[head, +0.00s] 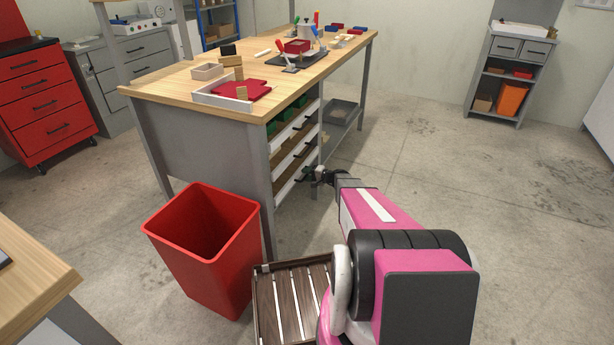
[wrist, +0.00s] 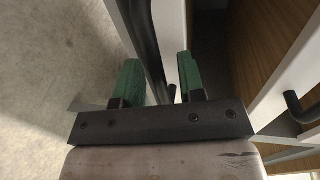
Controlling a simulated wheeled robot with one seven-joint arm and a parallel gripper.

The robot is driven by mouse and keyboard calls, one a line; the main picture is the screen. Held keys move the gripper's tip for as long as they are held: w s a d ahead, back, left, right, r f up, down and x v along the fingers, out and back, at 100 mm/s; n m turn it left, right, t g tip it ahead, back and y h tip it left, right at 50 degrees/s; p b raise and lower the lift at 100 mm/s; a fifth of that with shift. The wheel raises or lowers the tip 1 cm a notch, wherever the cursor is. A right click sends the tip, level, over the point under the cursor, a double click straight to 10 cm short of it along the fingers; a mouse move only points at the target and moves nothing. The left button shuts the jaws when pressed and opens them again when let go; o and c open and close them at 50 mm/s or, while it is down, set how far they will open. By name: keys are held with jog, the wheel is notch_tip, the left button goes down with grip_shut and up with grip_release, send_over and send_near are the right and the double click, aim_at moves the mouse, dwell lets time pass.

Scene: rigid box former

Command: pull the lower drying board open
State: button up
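Several white-fronted drying boards are stacked in the bay under the workbench. The lower drying board (head: 286,187) is the bottom one, and its dark handle is partly hidden by my gripper in the head view. My gripper (head: 318,177) is at the front of that board. In the wrist view, my gripper (wrist: 160,82) has its two green fingers apart. A dark bar handle (wrist: 143,35) runs between them, with a gap showing to the right finger. A white front panel (wrist: 175,25) lies just behind the bar. Whether the left finger touches the bar I cannot tell.
Another dark handle (wrist: 296,106) shows on a neighbouring white front. A red bin (head: 205,245) stands by the workbench (head: 160,88) corner. A slatted wooden crate (head: 262,305) lies on the floor near my arm. The floor to the right is clear.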

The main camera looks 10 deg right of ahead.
grip_shut()
jog(key=shift+s+d, duration=0.1)
jog(key=f+v, duration=0.3)
jog(key=v, duration=1.3)
jog(key=d+f+v, duration=0.1)
jog(key=f+v, duration=0.3)
jog(key=v, duration=1.3)
jog(key=shift+s+d, duration=0.45)
jog(key=shift+s, duration=0.05)
grip_release()
jog(key=v, duration=1)
jog(key=shift+s+d, duration=0.2)
jog(key=shift+d, duration=0.15)
